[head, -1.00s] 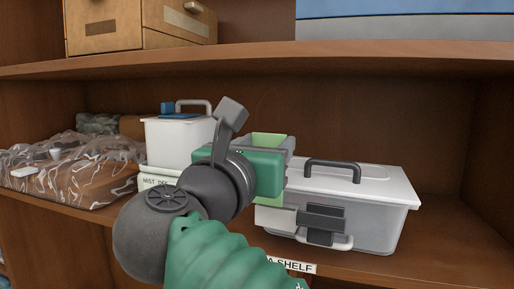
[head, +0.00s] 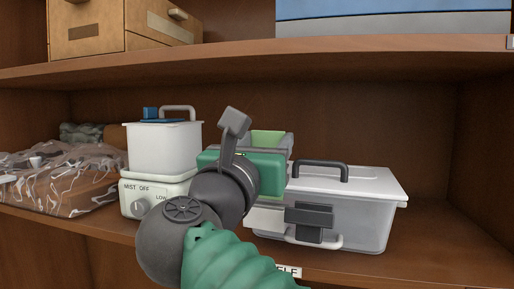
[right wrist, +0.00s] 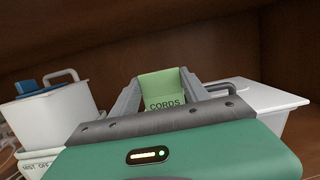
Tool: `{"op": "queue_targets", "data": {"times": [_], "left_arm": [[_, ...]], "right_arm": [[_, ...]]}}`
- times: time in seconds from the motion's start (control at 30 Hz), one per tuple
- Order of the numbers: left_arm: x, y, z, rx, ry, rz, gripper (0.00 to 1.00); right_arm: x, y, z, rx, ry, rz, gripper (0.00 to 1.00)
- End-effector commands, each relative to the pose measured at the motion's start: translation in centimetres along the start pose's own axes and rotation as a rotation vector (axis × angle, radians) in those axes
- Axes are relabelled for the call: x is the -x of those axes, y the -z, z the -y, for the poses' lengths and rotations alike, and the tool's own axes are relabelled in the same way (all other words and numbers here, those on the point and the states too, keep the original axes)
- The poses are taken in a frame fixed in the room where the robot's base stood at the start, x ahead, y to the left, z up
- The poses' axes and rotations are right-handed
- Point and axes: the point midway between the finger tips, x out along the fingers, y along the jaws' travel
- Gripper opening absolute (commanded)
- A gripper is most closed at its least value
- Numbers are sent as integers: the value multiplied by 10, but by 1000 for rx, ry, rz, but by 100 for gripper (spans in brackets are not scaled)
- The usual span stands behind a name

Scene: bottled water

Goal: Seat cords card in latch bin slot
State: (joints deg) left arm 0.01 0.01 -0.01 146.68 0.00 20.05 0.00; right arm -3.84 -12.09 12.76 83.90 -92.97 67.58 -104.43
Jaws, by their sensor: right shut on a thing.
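A green card (right wrist: 163,88) marked CORDS is between the fingers of my right gripper (right wrist: 160,95) in the right wrist view. Its top also shows above my right gripper (head: 268,150) in the head view. The grey latch bin (head: 362,215) with a white lid, black top handle and dark front latch (head: 309,218) stands on the shelf. My right gripper is in front of and above the bin's left end. A pale plate (head: 265,219) shows left of the latch; my gripper hides the area above it, and I cannot see a slot. My left gripper is not in view.
A white humidifier (head: 160,150) with a dial base stands left of my right arm. A plastic-wrapped bundle (head: 60,180) lies at the far left. An upper shelf (head: 330,52) runs overhead, holding cardboard drawers (head: 125,25). The shelf right of the bin is clear.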

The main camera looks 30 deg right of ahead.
Motion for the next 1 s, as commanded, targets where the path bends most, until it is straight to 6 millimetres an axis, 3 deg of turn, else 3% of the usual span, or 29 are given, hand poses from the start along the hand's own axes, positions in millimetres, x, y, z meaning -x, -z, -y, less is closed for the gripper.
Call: {"op": "queue_targets", "data": {"times": [1.0], "left_arm": [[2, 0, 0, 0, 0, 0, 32]], "right_arm": [[8, -2, -8, 9, 1, 10, 3]]}}
